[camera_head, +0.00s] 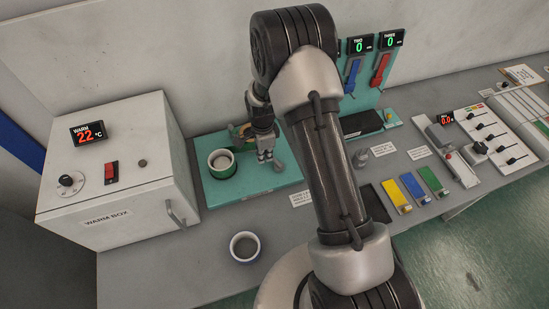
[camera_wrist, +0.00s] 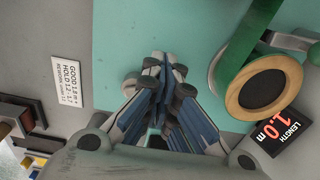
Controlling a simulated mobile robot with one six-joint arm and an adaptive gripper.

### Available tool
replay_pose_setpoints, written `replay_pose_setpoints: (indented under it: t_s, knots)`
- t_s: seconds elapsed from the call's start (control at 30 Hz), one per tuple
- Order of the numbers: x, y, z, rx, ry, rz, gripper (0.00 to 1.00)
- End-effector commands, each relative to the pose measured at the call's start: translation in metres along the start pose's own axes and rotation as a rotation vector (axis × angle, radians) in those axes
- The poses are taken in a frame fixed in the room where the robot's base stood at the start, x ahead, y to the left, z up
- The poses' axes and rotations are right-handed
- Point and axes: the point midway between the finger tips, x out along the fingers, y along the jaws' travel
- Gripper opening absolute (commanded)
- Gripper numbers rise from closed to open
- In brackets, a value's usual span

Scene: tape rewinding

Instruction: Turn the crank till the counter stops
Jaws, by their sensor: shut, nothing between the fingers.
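In the wrist view a tape reel (camera_wrist: 262,88) with a green rim, a tan ring and a dark centre is at the right. The counter (camera_wrist: 281,129) reads LENGTH 1.0 m. My gripper (camera_wrist: 163,68) is shut and empty, over the teal board (camera_wrist: 120,35), left of the reel and apart from it.
A warm box (camera_head: 117,165) reading 22 °C stands left of the board. Yellow, blue and green blocks (camera_head: 413,188) and a slider panel are to the right. A GOOD/HOLD/REWORK label (camera_wrist: 68,85) lies left of the gripper.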

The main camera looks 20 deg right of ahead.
Motion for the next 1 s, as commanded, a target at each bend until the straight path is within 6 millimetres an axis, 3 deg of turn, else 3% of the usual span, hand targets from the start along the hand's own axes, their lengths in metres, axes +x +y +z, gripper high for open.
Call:
replay_pose_setpoints:
  t_s: [0.67,1.0]
  knots:
    - [-0.004,0.0,0.002,-0.001,0.001,-0.016,0.0]
    - [-0.026,0.002,0.002,0.0,0.001,-0.009,0.0]
